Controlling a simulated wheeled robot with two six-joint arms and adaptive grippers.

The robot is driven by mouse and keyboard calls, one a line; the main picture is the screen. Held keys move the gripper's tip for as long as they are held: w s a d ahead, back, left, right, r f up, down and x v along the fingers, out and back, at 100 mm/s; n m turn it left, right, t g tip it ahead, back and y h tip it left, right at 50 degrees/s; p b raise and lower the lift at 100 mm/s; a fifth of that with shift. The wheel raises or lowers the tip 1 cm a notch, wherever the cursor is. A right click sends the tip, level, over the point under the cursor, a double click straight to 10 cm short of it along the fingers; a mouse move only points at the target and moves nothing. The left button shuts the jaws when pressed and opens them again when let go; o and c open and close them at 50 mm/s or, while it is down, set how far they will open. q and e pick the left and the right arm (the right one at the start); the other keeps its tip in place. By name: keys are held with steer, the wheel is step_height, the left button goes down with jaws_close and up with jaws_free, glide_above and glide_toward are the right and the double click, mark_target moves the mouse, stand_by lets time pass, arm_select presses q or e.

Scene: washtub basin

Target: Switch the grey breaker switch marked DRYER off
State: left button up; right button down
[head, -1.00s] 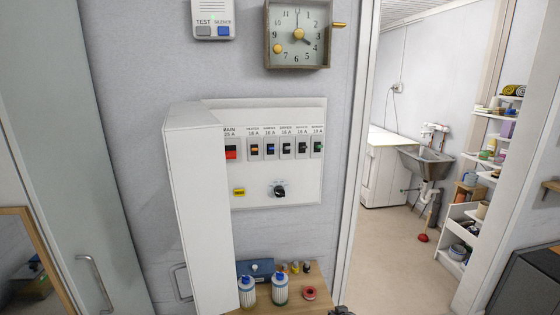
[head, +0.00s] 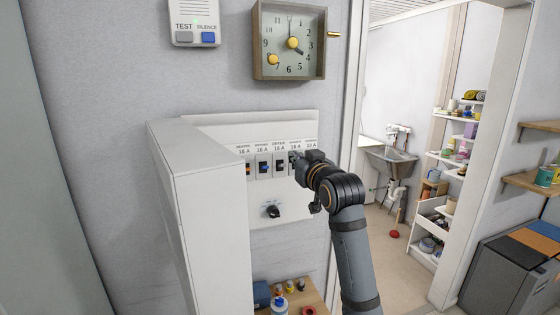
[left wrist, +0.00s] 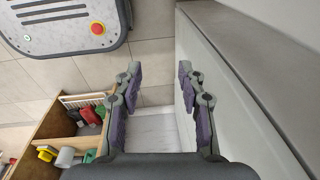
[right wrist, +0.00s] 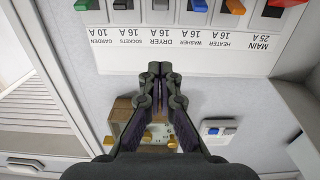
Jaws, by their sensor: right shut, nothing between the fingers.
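The breaker panel (head: 300,125) is on the wall, with a row of labelled switches. The DRYER switch (head: 280,166) is third from the left of the visible ones. In the right wrist view the panel is upside down and the grey DRYER switch (right wrist: 160,5) is at the top edge, partly cut off; I cannot tell its position. My right gripper (head: 297,157) is shut and empty, its tips near the SOCKETS column in the head view. In the right wrist view the gripper (right wrist: 160,70) lines up below the DRYER label. My left gripper (left wrist: 161,75) is open and empty, away from the panel.
The panel's white door (head: 205,220) stands open on the left and hides the MAIN switch in the head view. A black knob (head: 272,211) is below the switches. A clock (head: 290,40) hangs above. A shelf with bottles (head: 279,302) is below.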

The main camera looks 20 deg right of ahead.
steer(key=shift+d, duration=0.2)
steer(key=p, duration=0.6)
glide_toward(280, 153)
steer(key=w+r, duration=0.2)
steer(key=w, duration=0.1)
steer(key=w+r, duration=0.1)
steer(key=w, duration=0.1)
steer(key=shift+w+r, duration=0.1)
steer(key=shift+w, duration=0.1)
step_height(280, 153, down, 3)
steer(key=shift+s+a+f+p, duration=0.1)
steer(key=shift+f+p, duration=0.1)
steer(key=shift+p, duration=0.7)
steer(key=shift+s+f, duration=0.2)
steer(key=shift+f, duration=0.1)
steer(key=shift+s+f, duration=0.15)
steer(key=shift+s, duration=0.05)
steer(key=shift+w+f, duration=0.15)
steer(key=shift+w, duration=0.05)
